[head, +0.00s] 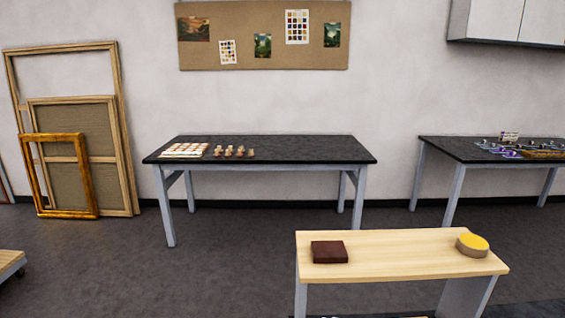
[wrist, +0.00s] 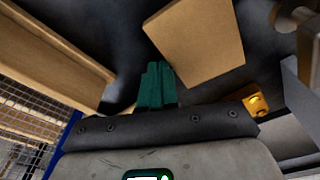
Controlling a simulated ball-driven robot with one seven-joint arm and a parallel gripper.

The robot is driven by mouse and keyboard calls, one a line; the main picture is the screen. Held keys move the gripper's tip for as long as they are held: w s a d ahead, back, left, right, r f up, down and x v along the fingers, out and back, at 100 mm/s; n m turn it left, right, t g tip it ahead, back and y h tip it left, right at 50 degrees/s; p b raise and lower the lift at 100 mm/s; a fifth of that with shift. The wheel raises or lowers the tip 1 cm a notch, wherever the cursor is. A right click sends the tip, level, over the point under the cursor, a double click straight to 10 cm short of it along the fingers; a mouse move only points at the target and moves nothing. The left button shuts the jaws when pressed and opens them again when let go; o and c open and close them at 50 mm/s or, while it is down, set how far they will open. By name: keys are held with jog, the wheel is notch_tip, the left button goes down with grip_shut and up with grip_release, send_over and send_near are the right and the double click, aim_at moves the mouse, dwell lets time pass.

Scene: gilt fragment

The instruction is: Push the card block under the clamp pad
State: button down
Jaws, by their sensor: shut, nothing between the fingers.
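I cannot pick out the card block or the clamp pad for certain in either view. My gripper (wrist: 156,84) shows in the wrist view as two teal fingers side by side, shut with nothing between them. A flat tan, squarish piece (wrist: 196,45) lies beyond the fingertips, up and to the right; I cannot tell what it is. In the head view a dark reddish-brown block (head: 329,252) lies on the left part of a pale wooden bench (head: 400,258). My gripper is not in the head view.
A round yellow-topped piece (head: 472,245) sits at the bench's right end. A black-topped table (head: 300,149) holds small items on its left; another table (head: 450,150) stands right. Frames (head: 75,150) lean on the wall. The wrist view shows wire mesh (wrist: 30,100) at left.

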jog(key=shift+a, duration=2.05)
